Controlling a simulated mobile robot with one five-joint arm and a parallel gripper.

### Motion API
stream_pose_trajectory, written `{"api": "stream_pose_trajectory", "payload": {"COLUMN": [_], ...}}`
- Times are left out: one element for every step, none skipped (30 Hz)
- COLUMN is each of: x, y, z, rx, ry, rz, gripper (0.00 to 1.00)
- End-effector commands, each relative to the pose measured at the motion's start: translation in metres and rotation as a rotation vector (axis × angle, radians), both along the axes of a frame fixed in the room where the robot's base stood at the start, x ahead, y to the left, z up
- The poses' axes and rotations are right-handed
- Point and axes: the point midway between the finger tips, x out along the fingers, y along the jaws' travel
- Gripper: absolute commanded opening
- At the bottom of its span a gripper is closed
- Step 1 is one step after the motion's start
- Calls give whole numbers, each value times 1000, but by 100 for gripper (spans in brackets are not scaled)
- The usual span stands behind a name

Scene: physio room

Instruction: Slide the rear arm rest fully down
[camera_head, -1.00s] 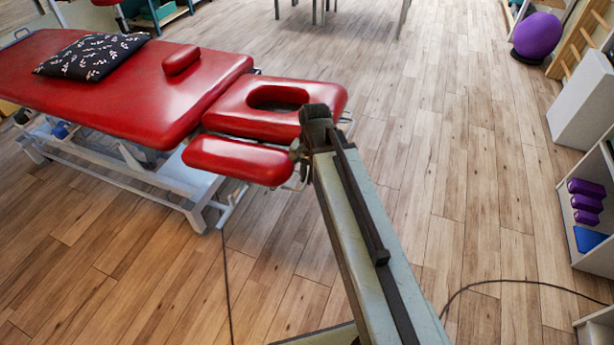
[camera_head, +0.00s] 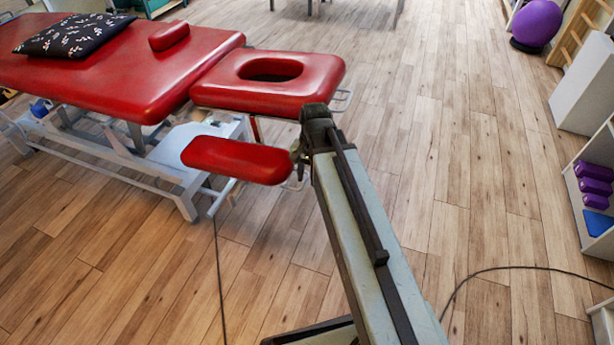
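A red padded arm rest (camera_head: 237,160) hangs at the near side of the red treatment table (camera_head: 120,88), below the level of the head section (camera_head: 268,84), with a gap between them. I take it to be the rear arm rest. My gripper (camera_head: 298,156) is at the right end of this arm rest, by its metal bracket. The end of my arm mostly hides the gripper, so its fingers cannot be made out. A metal handle (camera_head: 343,99) shows at the right end of the head section.
A dark patterned pillow (camera_head: 75,35) and a small red cushion (camera_head: 169,36) lie on the table. A cable (camera_head: 219,265) runs along the floor at left. At right are a purple ball (camera_head: 537,23) and shelving (camera_head: 592,160). The middle floor is clear.

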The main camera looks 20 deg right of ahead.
Motion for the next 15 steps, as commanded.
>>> {"api": "stream_pose_trajectory", "payload": {"x": [0,0,1,1,1,1,1,1,1,1,1,1,1,1,0], "y": [0,0,1,1,1,1,1,1,1,1,1,1,1,1,0], "z": [0,0,0,0,0,0,0,0,1,2,4,7,10,14,20], "rx": [1,2,2,2,2,3,3,3,3,3,3,3,3,3,3], "ry": [-1,-1,-2,-3,-3,-3,-3,-3,-4,-4,-4,-4,-4,-4,-4], "rz": [0,0,0,0,0,0,0,0,0,0,1,0,0,0,0], "gripper": [31,31,31,31,31,31,31,31,31,31,31,31,31,31,31]}}
